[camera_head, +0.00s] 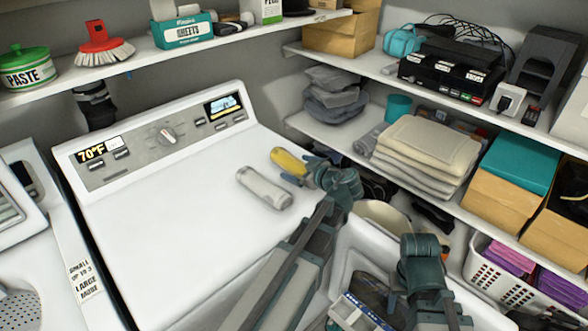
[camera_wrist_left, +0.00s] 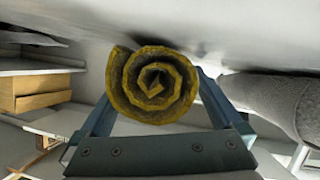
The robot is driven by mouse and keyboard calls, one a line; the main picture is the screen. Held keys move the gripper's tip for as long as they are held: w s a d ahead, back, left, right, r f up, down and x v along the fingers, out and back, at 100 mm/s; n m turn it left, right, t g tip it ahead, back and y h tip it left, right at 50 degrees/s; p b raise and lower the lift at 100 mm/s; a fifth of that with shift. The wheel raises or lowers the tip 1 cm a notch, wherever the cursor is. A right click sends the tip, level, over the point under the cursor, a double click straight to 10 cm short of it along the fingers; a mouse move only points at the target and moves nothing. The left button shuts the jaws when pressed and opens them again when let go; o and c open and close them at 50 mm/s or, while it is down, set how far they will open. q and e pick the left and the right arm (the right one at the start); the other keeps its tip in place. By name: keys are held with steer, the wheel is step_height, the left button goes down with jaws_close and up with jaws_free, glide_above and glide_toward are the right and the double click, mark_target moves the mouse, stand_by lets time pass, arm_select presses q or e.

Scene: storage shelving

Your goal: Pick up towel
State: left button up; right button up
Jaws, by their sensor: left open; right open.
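A yellow rolled towel (camera_head: 287,160) lies on top of the white washer. In the left wrist view its spiral end (camera_wrist_left: 152,85) faces me, between the two fingers. My left gripper (camera_head: 304,171) is open at the right end of this roll, with its fingers on either side; contact is unclear. A light grey rolled towel (camera_head: 265,188) lies just in front of it, and shows at the right of the left wrist view (camera_wrist_left: 275,100). My right gripper (camera_head: 393,302) is low at the right, over the white basin, partly hidden by its own arm.
The washer (camera_head: 160,220) has wide free room left of the rolls, and its control panel (camera_head: 155,135) stands behind. Folded towels (camera_head: 425,150) and boxes fill the right shelves. A white basket (camera_head: 500,275) stands below. An upper shelf holds a paste tub (camera_head: 25,68) and a brush (camera_head: 103,45).

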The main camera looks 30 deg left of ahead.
mark_target(298, 164)
arm_select(q)
steer(key=c, duration=1.5)
steer(key=shift+c, duration=0.2)
steer(key=shift+r, duration=0.15)
step_height(298, 164, up, 10)
steer(key=p, duration=1)
